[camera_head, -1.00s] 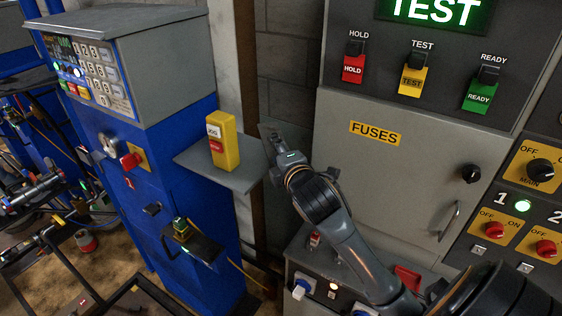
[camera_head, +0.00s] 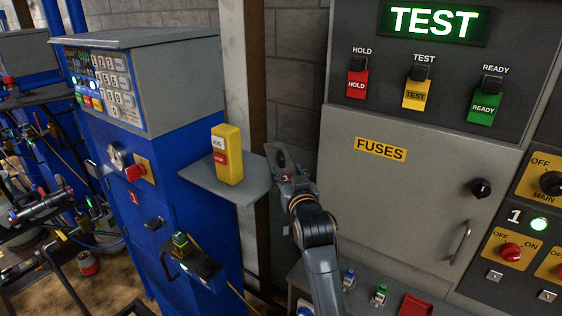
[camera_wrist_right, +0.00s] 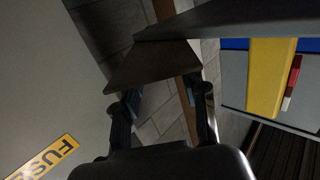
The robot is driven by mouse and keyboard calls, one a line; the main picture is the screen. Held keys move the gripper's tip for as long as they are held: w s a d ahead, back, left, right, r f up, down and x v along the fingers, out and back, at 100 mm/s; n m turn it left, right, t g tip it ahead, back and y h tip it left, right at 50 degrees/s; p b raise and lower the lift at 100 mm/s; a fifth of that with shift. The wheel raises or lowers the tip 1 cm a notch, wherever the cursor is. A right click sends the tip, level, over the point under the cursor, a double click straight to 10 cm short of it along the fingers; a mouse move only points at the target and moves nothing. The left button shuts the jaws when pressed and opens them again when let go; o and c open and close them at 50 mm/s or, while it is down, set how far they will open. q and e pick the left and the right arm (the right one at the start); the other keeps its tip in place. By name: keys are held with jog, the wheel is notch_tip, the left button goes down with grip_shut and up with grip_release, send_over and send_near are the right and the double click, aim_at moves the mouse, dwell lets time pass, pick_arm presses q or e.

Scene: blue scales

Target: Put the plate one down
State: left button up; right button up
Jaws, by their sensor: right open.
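My right gripper (camera_head: 288,172) is just right of the grey shelf on the blue scales, in front of the block wall. Its fingers stand apart in the right wrist view (camera_wrist_right: 163,100). A dark, flat, plate-like piece (camera_wrist_right: 150,66) shows at and between the fingertips there. A dark flat shape also shows at the gripper's tip in the head view (camera_head: 283,154). I cannot tell whether it touches the fingers or which plate is plate one. My left gripper is not in view.
The grey shelf (camera_head: 205,180) bears a yellow box (camera_head: 228,160) with a red label. The blue scales cabinet (camera_head: 120,185) has a keypad above. To the right stands a grey fuse cabinet (camera_head: 400,205) with coloured switches. Small switches sit on a low ledge under my arm.

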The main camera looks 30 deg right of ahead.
aim_at(283, 161)
jog(key=shift+x, duration=0.95)
jog(key=shift+w+d+r+p, duration=0.1)
jog(key=shift+w+d+p, duration=0.05)
jog(key=shift+w+p, duration=0.25)
jog(key=p+x, duration=0.1)
jog(key=x, duration=0.3)
jog(key=shift+p, duration=0.4)
jog(key=shift+w, duration=0.35)
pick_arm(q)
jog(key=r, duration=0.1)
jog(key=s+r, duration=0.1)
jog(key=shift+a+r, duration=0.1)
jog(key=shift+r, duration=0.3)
pick_arm(e)
grip_shut()
